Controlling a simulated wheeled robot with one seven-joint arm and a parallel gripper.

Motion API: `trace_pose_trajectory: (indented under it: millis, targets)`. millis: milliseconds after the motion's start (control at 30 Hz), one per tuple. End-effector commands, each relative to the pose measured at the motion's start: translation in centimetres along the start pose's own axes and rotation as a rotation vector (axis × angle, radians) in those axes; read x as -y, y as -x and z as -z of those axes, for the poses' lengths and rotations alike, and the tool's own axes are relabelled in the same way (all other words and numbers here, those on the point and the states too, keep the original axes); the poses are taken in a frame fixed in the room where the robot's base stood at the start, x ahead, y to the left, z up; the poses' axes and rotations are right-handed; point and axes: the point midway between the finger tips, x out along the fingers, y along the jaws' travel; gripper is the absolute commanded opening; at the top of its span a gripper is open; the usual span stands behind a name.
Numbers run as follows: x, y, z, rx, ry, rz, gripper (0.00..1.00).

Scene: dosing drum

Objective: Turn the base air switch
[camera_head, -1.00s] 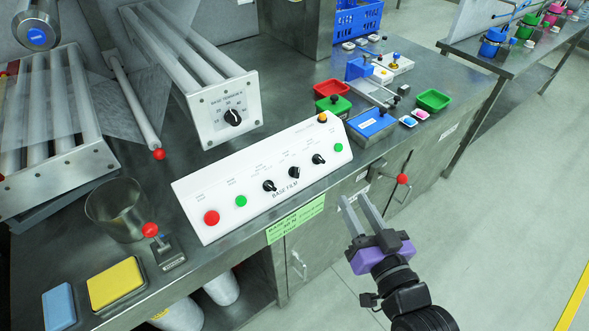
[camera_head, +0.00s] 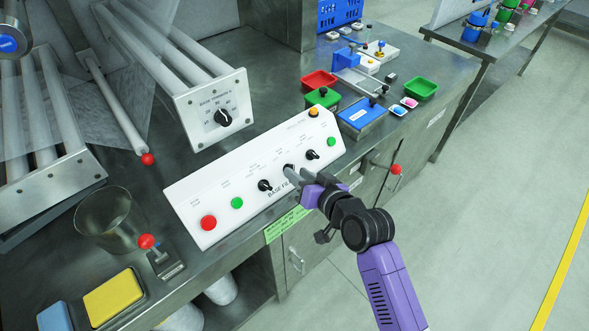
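The white BASE FILM control panel (camera_head: 226,200) lies tilted on the steel bench. It carries three black rotary switches: a left one (camera_head: 265,186), a middle one (camera_head: 289,169) and a right one (camera_head: 312,154). Their small labels are too blurred to read, so I cannot tell which is the base air switch. My gripper (camera_head: 294,175) is at the middle switch, reaching in from the lower right. Its two grey fingers look apart and partly cover that switch and the panel lettering. I cannot tell whether they touch the switch.
The panel also has a red button (camera_head: 208,222), green buttons (camera_head: 237,202) and an orange-topped button (camera_head: 314,112). A dial box (camera_head: 212,110) stands behind. A red-knobbed lever (camera_head: 147,242) stands at left, and a red-knobbed handle (camera_head: 396,169) at right. The floor at right is clear.

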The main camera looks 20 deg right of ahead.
Motion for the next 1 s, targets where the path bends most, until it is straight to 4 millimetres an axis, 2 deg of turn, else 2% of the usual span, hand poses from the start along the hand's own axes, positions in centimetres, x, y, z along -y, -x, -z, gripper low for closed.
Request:
trace_pose_trajectory:
  millis: [200,533,567,700,1000]
  targets:
    - [0.1,-2.0,0.1,0.000,0.001,0.001,0.32]
    - [0.0,-2.4,0.0,-0.001,0.000,0.000,0.32]
    - [0.0,-2.4,0.0,-0.001,0.000,0.000,0.28]
    - [0.0,-2.4,0.0,-0.001,0.000,0.000,0.00]
    - [-0.1,-2.4,-0.1,-0.002,0.018,0.006,0.00]
